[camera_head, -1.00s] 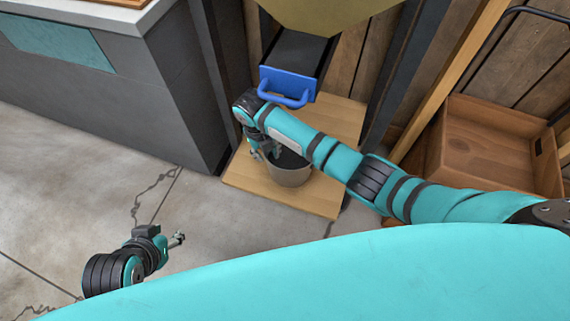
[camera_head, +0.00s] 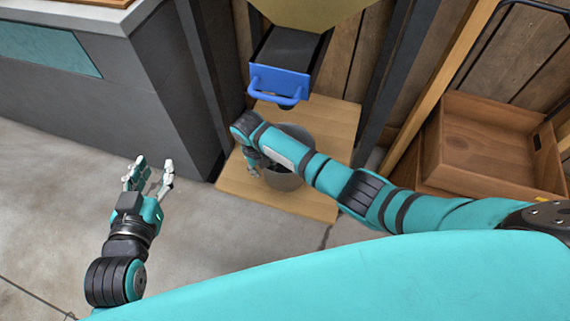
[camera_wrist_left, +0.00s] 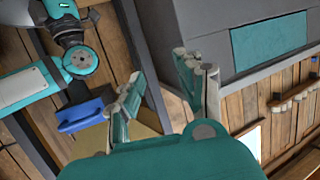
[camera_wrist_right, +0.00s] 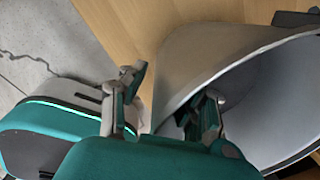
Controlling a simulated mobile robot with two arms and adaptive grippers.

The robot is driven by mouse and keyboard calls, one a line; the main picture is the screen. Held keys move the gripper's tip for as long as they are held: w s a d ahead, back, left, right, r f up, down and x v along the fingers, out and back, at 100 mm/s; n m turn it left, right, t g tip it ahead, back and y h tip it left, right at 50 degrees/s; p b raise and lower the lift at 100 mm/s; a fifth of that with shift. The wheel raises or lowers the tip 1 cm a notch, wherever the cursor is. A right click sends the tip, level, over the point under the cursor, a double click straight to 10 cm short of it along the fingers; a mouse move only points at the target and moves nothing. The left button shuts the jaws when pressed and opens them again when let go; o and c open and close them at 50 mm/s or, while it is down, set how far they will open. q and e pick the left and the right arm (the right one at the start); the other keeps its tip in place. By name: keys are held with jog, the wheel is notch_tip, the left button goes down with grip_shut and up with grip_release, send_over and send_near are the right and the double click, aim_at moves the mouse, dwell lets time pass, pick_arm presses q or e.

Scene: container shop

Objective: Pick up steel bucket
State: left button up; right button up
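The grey steel bucket (camera_head: 283,183) stands upright on a wooden board (camera_head: 240,190), partly hidden by my right arm. It fills the right of the right wrist view (camera_wrist_right: 200,62), its mouth facing right. My right gripper (camera_head: 252,160) is at the bucket's left side. In the right wrist view (camera_wrist_right: 172,92) one finger is outside the bucket and the other inside its mouth, the wall between them. The fingers stand apart; clear gaps show. My left gripper (camera_head: 148,174) is open and empty over the floor, left of the board; it also shows in the left wrist view (camera_wrist_left: 160,85).
A dispenser chute with a blue handle (camera_head: 278,84) hangs just behind and above the bucket. Dark posts stand on both sides of the board. A grey counter (camera_head: 165,80) is at the left, a wooden crate (camera_head: 485,140) at the right. The floor at left is clear.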

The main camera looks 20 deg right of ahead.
jog(key=shift+f, duration=0.5)
grip_shut()
pick_arm(q)
jog(key=shift+w+d+r+t+h, duration=0.2)
jog(key=shift+r+t, duration=0.15)
jog(key=shift+r, duration=0.15)
jog(key=shift+w+d+r+t+h, duration=0.1)
jog(key=shift+w+r+t, duration=0.05)
jog(key=shift+r+t, duration=0.3)
pick_arm(e)
jog(key=shift+w+r, duration=0.1)
